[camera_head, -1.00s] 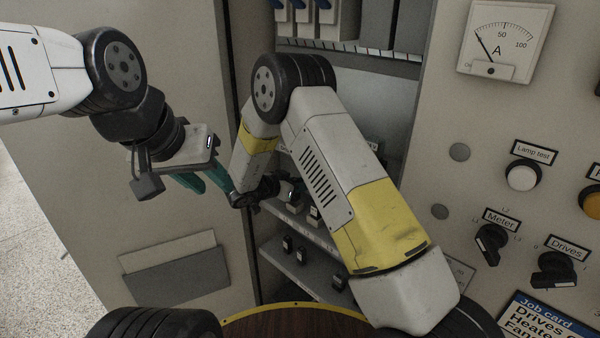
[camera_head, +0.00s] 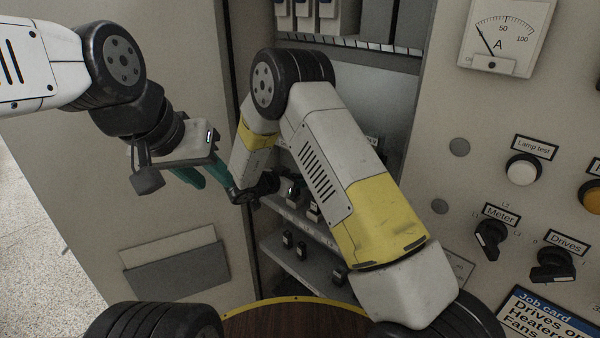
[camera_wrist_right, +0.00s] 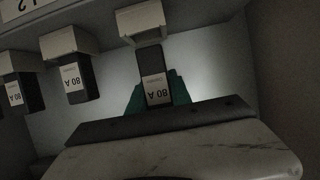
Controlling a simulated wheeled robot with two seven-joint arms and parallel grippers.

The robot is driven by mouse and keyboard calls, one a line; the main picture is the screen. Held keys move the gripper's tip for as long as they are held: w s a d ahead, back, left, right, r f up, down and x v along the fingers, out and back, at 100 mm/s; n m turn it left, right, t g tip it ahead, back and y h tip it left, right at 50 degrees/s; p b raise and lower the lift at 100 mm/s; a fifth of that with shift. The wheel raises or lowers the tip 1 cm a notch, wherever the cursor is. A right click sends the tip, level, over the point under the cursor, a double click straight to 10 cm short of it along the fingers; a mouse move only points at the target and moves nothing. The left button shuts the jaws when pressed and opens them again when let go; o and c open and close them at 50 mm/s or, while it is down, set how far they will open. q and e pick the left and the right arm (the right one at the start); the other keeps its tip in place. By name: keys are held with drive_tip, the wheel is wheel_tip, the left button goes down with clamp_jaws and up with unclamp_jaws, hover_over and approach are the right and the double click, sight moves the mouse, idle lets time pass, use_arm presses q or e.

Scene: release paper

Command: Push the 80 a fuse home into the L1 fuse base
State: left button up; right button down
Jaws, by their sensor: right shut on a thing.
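In the right wrist view, a dark fuse (camera_wrist_right: 151,60) with a white 80 A label, upside down in the picture, stands between the teal fingers of my right gripper (camera_wrist_right: 157,92), which is shut on it. Its far end is at the lower edge of a white fuse base (camera_wrist_right: 142,19); how deep it sits is unclear. The L1 marking is not readable. In the head view, my right gripper is largely hidden by its own arm inside the cabinet. My left gripper (camera_head: 207,178) is empty, its teal fingers apart, in front of the cabinet door.
Two more 80 A fuses, a middle one (camera_wrist_right: 76,80) and a left one (camera_wrist_right: 20,92), hang in neighbouring bases. The head view shows a cabinet shelf (camera_head: 325,240) with small dark parts, an open door (camera_head: 170,90), and a panel (camera_head: 470,110) with knobs and a meter.

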drive_tip(key=shift+f, duration=1.5)
drive_tip(key=c, duration=1.1)
unclamp_jaws()
drive_tip(key=v, duration=0.7)
drive_tip(key=shift+s+a, duration=0.25)
drive_tip(key=shift+s, duration=0.05)
drive_tip(key=shift+r, duration=0.15)
